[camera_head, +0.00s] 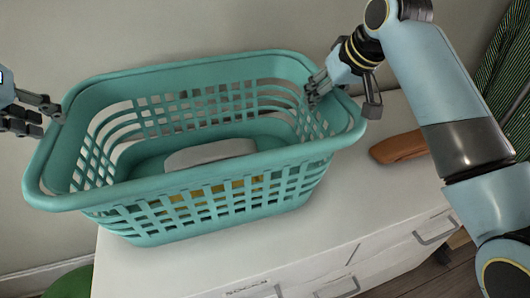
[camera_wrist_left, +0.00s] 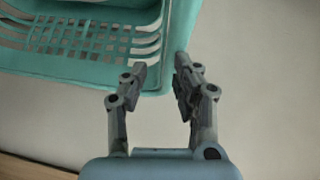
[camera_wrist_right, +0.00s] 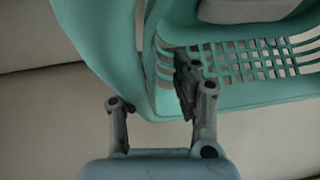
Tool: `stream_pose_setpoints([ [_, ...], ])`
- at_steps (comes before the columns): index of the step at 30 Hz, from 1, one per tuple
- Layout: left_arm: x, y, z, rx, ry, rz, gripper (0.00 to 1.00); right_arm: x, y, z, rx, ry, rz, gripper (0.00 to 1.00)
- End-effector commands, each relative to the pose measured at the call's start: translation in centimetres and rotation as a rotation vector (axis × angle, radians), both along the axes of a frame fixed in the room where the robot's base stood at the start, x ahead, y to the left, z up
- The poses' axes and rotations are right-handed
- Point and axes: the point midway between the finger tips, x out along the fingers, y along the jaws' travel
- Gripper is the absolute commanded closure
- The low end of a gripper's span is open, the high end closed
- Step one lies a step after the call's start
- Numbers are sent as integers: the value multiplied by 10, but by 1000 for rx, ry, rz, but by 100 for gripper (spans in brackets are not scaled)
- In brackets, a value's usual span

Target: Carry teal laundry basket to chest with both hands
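The teal laundry basket (camera_head: 205,212) appears to rest upright on the white chest top (camera_head: 345,195), its left end jutting past the chest's left edge. A pale rounded item (camera_head: 212,152) lies inside it. My left gripper (camera_head: 52,112) is open at the basket's left rim; in the left wrist view its fingers (camera_wrist_left: 160,70) overlap the rim's corner, and contact is unclear. My right gripper (camera_head: 340,106) is open astride the right rim, one finger inside and one outside. In the right wrist view (camera_wrist_right: 155,72), the rim hides the outer fingertip.
A brown object (camera_head: 398,147) lies on the chest top right of the basket. The chest front has drawers with handles (camera_head: 436,230). A green round thing (camera_head: 68,284) is low at left, and a green striped cloth (camera_head: 505,80) hangs at right. A plain wall is behind.

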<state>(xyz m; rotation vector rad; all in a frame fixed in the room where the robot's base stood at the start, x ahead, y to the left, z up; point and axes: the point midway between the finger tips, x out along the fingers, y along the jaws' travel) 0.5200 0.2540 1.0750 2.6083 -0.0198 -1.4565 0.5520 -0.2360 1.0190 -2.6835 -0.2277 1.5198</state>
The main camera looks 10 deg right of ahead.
Motion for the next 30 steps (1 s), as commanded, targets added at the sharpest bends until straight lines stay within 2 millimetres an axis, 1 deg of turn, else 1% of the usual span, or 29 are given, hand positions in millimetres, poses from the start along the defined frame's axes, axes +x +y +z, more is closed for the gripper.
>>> stream_pose_setpoints([
  [1,-6,2,11,2,-4,0,71,0,0,0,0,0,0,71],
  [6,-22,5,37,2,-2,1,71,0,0,0,0,0,0,71],
  [10,-29,5,48,0,-1,0,71,0,0,0,0,0,0,71],
  [14,-32,5,51,-1,1,1,71,-4,-2,8,-1,-1,0,71],
  [17,-32,5,51,-1,1,1,71,-12,-5,22,-2,-3,0,71],
  [24,-32,5,51,-1,1,1,71,-40,-13,68,-3,-3,0,71],
  [27,-32,5,51,-1,1,1,71,-49,-16,84,-2,-3,0,71],
  [30,-32,5,51,-1,1,1,71,-56,-17,95,-1,-1,0,71],
])
